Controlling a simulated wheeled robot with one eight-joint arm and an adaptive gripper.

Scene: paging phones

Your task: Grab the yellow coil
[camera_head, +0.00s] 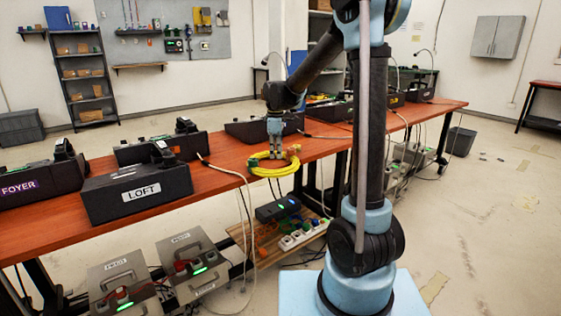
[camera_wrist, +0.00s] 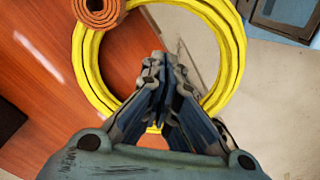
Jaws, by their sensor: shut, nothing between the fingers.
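The yellow coil (camera_head: 276,172) lies at the front edge of the red-brown table, partly over the edge. In the wrist view the yellow coil (camera_wrist: 235,55) is a large ring, with its right side over the pale floor and its near part mostly hidden by my gripper. My gripper (camera_head: 275,155) points down at the coil, and in the wrist view my gripper (camera_wrist: 165,62) has its fingertips together over the ring's open middle. Nothing shows between the fingers. I cannot tell whether the fingers touch the coil.
An orange roll (camera_wrist: 97,10) sits at the ring's upper left, overlapping it. A black LOFT phone box (camera_head: 137,193) and a FOYER box (camera_head: 38,180) stand on the table (camera_head: 224,158) to the left. A pale cable (camera_head: 232,174) hangs over the front edge near the coil.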

